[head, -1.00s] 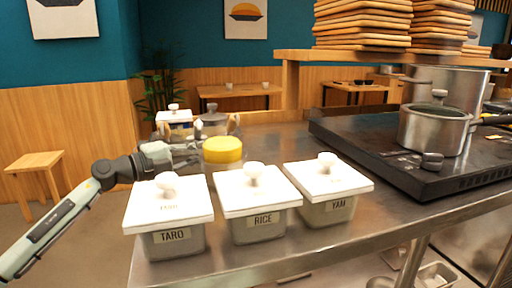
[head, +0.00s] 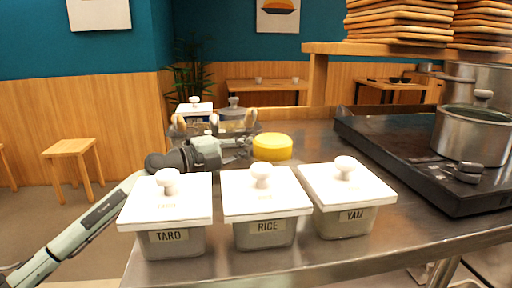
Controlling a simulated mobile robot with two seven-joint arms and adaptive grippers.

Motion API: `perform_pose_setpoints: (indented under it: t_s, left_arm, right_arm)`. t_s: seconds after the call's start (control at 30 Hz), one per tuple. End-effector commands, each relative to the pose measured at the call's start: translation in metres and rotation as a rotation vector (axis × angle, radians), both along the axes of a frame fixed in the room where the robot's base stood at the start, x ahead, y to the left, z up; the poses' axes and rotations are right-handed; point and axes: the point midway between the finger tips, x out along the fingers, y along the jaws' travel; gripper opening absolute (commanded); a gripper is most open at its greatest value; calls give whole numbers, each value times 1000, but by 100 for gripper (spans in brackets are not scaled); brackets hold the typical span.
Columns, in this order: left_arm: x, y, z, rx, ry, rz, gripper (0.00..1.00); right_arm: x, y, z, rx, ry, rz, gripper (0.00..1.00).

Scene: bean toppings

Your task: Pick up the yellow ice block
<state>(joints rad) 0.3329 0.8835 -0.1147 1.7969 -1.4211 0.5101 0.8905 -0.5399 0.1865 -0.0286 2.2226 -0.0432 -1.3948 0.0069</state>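The yellow ice block (head: 272,147) is a short, round yellow disc on the steel counter, behind the white lid of the rice container. My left gripper (head: 238,150) is just left of the block, low over the counter behind the taro and rice containers. Its dark fingers look parted, with nothing between them. The fingertips point right towards the block, and a small gap seems to lie between.
White-lidded containers labelled taro (head: 168,234), rice (head: 268,228) and yam (head: 344,216) stand in a row in front. Several jars (head: 236,119) stand behind the gripper. A black stove (head: 420,150) with a pot (head: 472,135) is right. Counter right of the block is clear.

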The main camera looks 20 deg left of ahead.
Motion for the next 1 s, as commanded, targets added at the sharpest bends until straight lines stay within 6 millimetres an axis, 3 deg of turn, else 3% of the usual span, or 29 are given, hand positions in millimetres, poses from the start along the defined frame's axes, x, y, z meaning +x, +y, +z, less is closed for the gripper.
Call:
perform_pose_setpoints:
  t_s: [0.4,0.43,0.6,1.0]
  left_arm:
    - [0,-1,0,-3,-5,0,0]
    - [0,-1,-3,0,-1,-1,14]
    - [0,-1,-2,0,-1,-1,34]
    - [-5,3,-1,1,0,0,34]
  right_arm:
    - [-2,-1,0,-2,4,-1,99]
    - [-2,-1,0,-2,4,-1,99]
    - [-2,-1,1,-2,5,-1,99]
    - [-1,-1,-1,-3,3,-3,99]
